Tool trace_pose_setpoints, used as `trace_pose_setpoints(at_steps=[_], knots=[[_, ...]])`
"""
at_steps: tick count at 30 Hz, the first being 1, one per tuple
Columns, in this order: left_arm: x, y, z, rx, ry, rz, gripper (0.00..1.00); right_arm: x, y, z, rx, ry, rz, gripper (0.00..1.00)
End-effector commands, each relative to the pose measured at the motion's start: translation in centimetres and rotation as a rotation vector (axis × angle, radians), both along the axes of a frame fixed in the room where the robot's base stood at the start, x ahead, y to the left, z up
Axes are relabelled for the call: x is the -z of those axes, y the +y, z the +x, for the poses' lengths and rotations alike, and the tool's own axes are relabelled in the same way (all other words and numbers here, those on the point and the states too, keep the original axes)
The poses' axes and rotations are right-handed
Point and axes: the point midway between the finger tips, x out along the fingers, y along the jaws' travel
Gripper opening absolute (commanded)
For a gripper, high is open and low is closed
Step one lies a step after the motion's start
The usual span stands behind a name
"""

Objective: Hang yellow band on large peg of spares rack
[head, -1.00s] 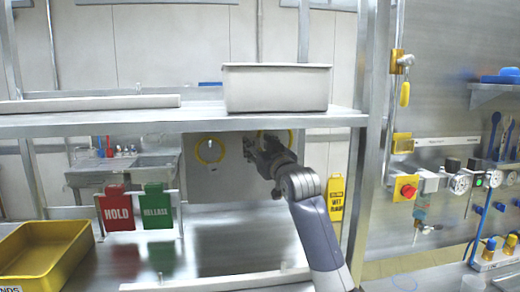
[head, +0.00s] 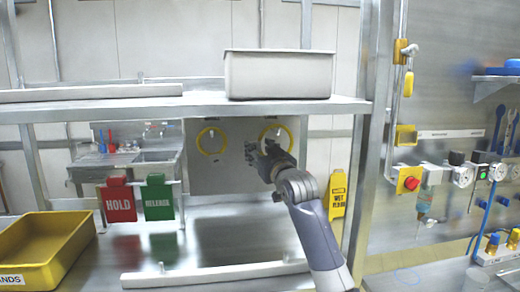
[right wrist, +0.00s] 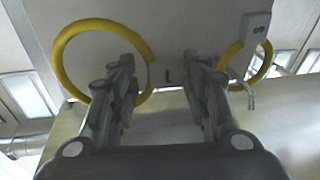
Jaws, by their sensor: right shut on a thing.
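A yellow band (head: 289,131) shows as a ring against the grey rack panel (head: 231,170), right of a second yellow band (head: 201,141). My right gripper (head: 259,150) is at the near band's lower left edge, shut on that band; the fingers partly cover it. In the right wrist view a large yellow band (right wrist: 60,62) passes behind the left finger, and a smaller one (right wrist: 267,65) is beside a tag marked S (right wrist: 257,30). A letter L shows on the panel between the fingers. The large peg cannot be made out clearly. My left gripper is out of view.
A shelf (head: 150,108) with a grey bin (head: 279,75) crosses above my right arm. A yellow tray (head: 85,232) and red HOLD and green RELEASE signs (head: 158,200) stand at the left. A metal post (head: 365,150) stands to the right.

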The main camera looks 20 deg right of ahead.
Motion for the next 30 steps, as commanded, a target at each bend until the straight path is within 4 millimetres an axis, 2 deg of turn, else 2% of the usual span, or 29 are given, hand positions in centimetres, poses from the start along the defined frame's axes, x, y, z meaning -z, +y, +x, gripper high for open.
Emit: trace_pose_setpoints(at_steps=[8, 9, 12, 19, 20, 21, 24, 30], knots=[[0.01, -0.01, -0.03, 0.000, 0.000, 0.000, 0.40, 0.03, -0.02, 0.00, 0.000, 0.000, 0.000, 0.20], [0.01, -0.01, -0.03, 0.000, 0.000, 0.000, 0.40, 0.03, -0.02, 0.00, 0.000, 0.000, 0.000, 0.48], [0.01, -0.01, -0.03, 0.000, 0.000, 0.000, 0.40, 0.03, -0.02, 0.00, 0.000, 0.000, 0.000, 0.67], [0.01, -0.01, -0.04, 0.000, 0.001, 0.000, 0.40, 0.03, -0.01, 0.00, 0.000, 0.000, 0.000, 0.67], [0.02, -0.01, -0.04, 0.000, 0.001, 0.000, 0.40, 0.06, -0.02, 0.01, 0.000, 0.000, 0.000, 0.69], [0.02, -0.01, -0.04, 0.000, 0.001, 0.000, 0.40, 0.06, -0.02, 0.01, 0.000, 0.000, 0.000, 0.78], [0.01, -0.01, -0.04, 0.000, 0.001, 0.000, 0.40, 0.06, -0.02, 0.01, 0.000, 0.000, 0.000, 0.90], [0.01, -0.01, -0.04, 0.000, 0.001, 0.000, 0.40, 0.05, -0.01, 0.01, 0.000, 0.000, 0.000, 0.90]])
